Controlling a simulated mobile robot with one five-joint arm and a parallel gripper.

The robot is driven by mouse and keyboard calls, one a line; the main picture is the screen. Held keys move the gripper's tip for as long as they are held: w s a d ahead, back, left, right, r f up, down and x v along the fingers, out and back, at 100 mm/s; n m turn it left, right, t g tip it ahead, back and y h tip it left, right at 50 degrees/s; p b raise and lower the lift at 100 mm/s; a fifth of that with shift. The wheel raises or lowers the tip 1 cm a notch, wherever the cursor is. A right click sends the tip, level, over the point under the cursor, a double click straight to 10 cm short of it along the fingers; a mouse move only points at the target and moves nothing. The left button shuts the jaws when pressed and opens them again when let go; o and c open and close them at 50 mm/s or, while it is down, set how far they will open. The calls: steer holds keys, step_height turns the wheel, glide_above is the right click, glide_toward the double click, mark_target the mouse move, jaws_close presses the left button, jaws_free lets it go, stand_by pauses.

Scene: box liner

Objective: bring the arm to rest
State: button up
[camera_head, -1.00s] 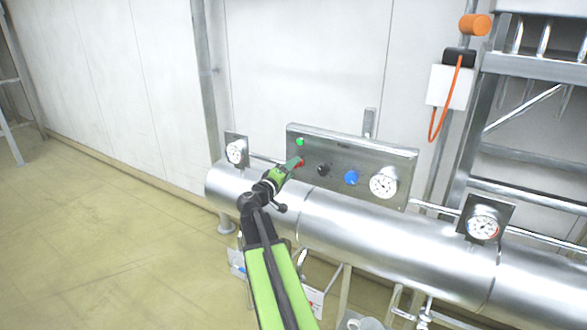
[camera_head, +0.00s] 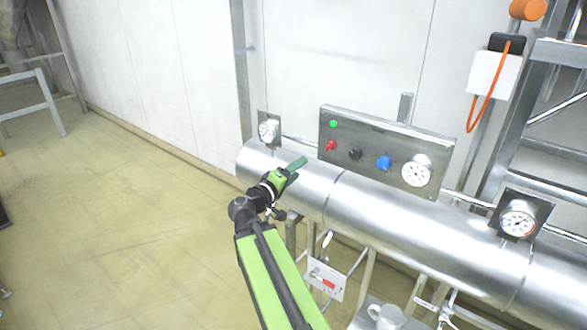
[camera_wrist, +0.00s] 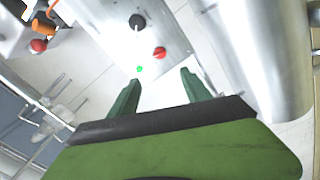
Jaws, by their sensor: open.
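My gripper (camera_head: 294,170) is on the green arm and hangs in front of the steel pipe in the head view. Its green fingers are apart and empty in the wrist view (camera_wrist: 160,92). The steel control panel (camera_head: 345,125) stands behind the pipe, up and to the right of the gripper. The gripper is apart from the red button, which also shows in the wrist view (camera_wrist: 159,53).
The large steel pipe (camera_head: 400,215) runs across the right side, with gauges at its left (camera_head: 268,131) and right (camera_head: 518,222). A metal frame (camera_head: 560,100) is at far right. The floor (camera_head: 130,220) at left is open.

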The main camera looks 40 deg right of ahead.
steer(key=w+a+f+y+b, duration=0.1)
steer(key=a+f+y+b, duration=0.1)
steer(key=a+f+b, duration=0.6)
steer(key=w+a+f+y+b, duration=0.1)
steer(key=a+f+y+b, duration=0.2)
steer(key=f, duration=0.9)
steer(key=w+a+f+y+b, duration=0.2)
steer(key=a+f+b, duration=0.35)
steer(key=f, duration=0.45)
steer(key=s+a+f+g+y, duration=0.1)
steer(key=s+a+f+y, duration=0.1)
steer(key=a, duration=0.5)
steer(key=s+a+f+n+g+y+b, duration=0.1)
steer(key=s+a+f+g+y, duration=0.1)
steer(key=a+f+y, duration=0.3)
steer(key=s+a+f+n+g+y, duration=0.1)
steer(key=s+a+f+y, duration=0.2)
steer(key=a, duration=0.6)
steer(key=shift+s+f, duration=0.4)
steer(key=shift+f, duration=0.5)
steer(key=shift+c, duration=0.5)
